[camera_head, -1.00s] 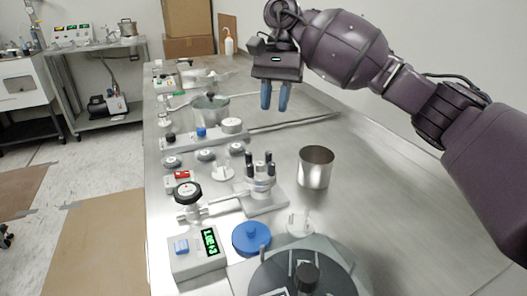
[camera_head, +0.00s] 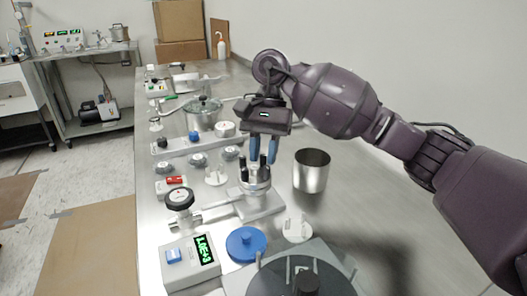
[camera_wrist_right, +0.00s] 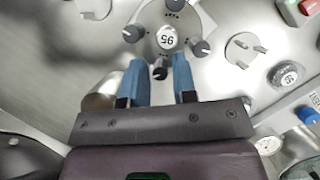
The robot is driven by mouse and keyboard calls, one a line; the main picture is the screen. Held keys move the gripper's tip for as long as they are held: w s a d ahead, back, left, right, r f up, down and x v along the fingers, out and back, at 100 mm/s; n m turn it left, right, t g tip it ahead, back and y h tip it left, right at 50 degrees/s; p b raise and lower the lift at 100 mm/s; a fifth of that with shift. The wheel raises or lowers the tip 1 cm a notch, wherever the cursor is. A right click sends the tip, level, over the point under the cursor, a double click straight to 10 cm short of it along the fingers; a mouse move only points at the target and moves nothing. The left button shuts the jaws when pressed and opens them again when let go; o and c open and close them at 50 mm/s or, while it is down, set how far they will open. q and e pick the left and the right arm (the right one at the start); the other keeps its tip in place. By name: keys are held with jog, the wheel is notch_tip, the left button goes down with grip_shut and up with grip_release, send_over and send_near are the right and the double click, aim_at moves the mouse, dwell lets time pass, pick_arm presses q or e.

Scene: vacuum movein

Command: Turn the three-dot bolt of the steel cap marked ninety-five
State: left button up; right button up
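The steel cap (camera_head: 256,183) stands on a metal stand at the centre of the head view, with several black-topped bolts around it. In the right wrist view the cap (camera_wrist_right: 167,39) shows the number 95, upside down, and small dot marks near its rim. My right gripper (camera_head: 263,162) is just above the cap, its blue fingers pointing down. In the wrist view its two fingers (camera_wrist_right: 160,62) are apart, with one black-topped bolt (camera_wrist_right: 160,71) in the gap between them. I cannot make out that bolt's dot count. My left gripper is out of view.
A steel cup (camera_head: 311,171) stands right of the cap. A blue lid (camera_head: 246,244), a gauge box with a green display (camera_head: 190,264) and a grey round chamber (camera_head: 340,262) are in front. Small grey knobs (camera_head: 198,160) stand at left. The bench at far right is clear.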

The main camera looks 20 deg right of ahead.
jog(key=shift+c, duration=0.2)
grip_shut()
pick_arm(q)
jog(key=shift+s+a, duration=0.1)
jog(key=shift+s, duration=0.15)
pick_arm(e)
jog(key=shift+r+m, duration=0.1)
jog(key=shift+m, duration=0.2)
